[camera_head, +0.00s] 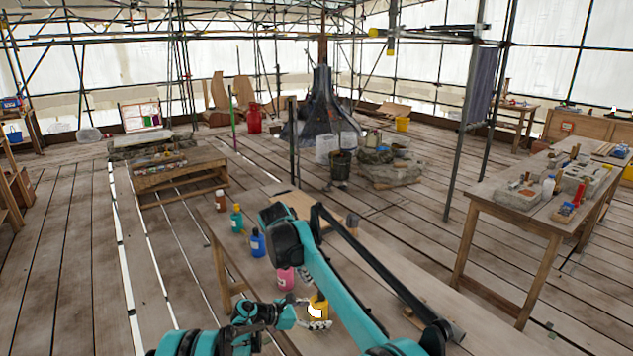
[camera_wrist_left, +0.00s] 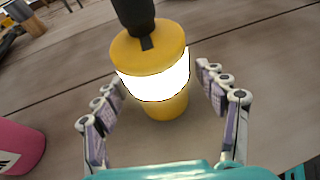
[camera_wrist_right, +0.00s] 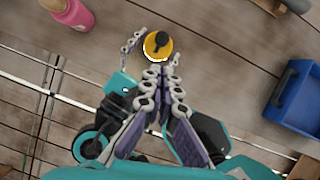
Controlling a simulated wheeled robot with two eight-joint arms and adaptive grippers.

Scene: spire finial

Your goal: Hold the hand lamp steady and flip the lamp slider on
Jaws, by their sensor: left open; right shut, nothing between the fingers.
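The hand lamp (camera_head: 318,307) stands upright on the near bench, with a yellow body and cap and a bright white, glowing band. In the left wrist view the lamp (camera_wrist_left: 150,56) has a dark post on its cap and a small dark piece at the post's foot; I cannot tell which is the slider. My left gripper (camera_wrist_left: 160,95) is open, its fingers on both sides of the lamp, with gaps visible. In the right wrist view the lamp (camera_wrist_right: 151,54) is just beyond my right gripper (camera_wrist_right: 163,72), which is shut and empty. Contact there is unclear.
A pink bottle (camera_head: 285,279) stands close behind the lamp, with blue (camera_head: 257,243), teal (camera_head: 237,220) and brown (camera_head: 221,201) bottles farther along the bench edge. A blue bin (camera_wrist_right: 298,97) lies to the right in the right wrist view. My right arm covers much of the bench.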

